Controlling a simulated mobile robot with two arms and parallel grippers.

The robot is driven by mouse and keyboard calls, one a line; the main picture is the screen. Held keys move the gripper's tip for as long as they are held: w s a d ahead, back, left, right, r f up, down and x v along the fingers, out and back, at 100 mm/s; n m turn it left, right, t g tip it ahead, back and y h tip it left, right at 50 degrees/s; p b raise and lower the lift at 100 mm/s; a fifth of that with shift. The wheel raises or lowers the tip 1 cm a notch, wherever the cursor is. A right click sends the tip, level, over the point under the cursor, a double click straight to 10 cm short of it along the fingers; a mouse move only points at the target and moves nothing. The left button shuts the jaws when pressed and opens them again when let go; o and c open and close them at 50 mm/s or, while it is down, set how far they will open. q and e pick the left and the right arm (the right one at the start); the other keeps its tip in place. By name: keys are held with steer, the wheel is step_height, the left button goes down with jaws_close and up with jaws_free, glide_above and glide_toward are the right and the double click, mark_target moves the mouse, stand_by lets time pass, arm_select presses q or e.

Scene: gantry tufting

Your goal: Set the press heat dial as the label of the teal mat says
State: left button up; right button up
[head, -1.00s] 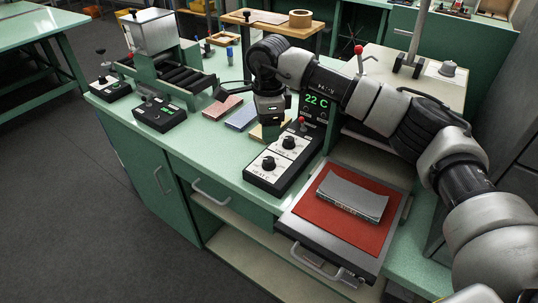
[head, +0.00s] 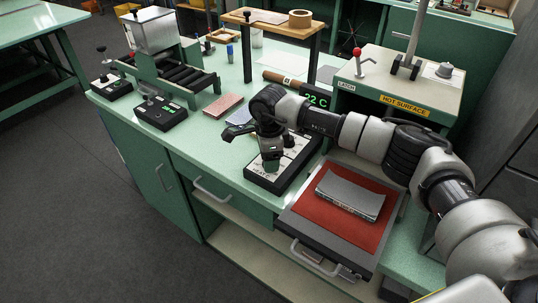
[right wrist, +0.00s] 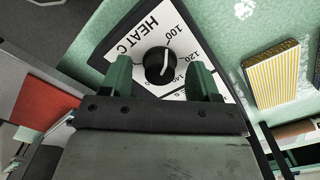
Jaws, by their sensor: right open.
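The heat dial (right wrist: 160,66) is a black knob with a white pointer line on a white plate lettered HEAT C. In the right wrist view the line points roughly toward the 100 mark. My right gripper (right wrist: 159,72) is open, its green fingers on either side of the knob; contact is unclear. In the head view my right gripper (head: 270,163) is over the near end of the control box (head: 268,184) and hides the dial. A greyish, curved mat (head: 350,195) lies on the red press bed; its edge lettering is too small to read, and I cannot confirm it is teal.
The red press bed (head: 313,218) is pulled out, right of the control box. The press (head: 440,90) carries a HOT SURFACE label; its display (head: 317,99) reads 22 C. A pink mat (head: 222,105) and a yellow-striped mat (right wrist: 277,76) lie nearby.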

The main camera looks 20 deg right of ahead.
steer(key=shift+c, duration=0.3)
steer(key=c, duration=0.8)
steer(key=shift+c, duration=0.2)
